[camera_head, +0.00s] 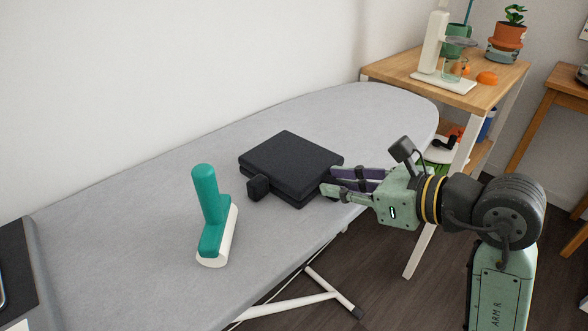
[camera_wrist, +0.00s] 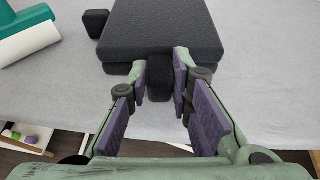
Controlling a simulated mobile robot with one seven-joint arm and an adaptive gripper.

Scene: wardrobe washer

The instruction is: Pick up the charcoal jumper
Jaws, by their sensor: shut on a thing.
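The charcoal jumper (camera_head: 290,163) is a flat, folded dark block lying on the grey ironing board (camera_head: 150,210). A small dark stub sticks out at its near left side and another at the side by my gripper. My gripper (camera_head: 330,184) comes in level from the right at the board's near edge. In the wrist view, the fingers of my gripper (camera_wrist: 160,72) are closed about the near stub of the jumper (camera_wrist: 160,30). The bulk of the jumper lies beyond the fingertips and appears to rest on the board.
A wooden table (camera_head: 400,65) with a white appliance (camera_head: 437,50) and potted plant (camera_head: 509,32) is at the back right. The board's far right end is clear.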

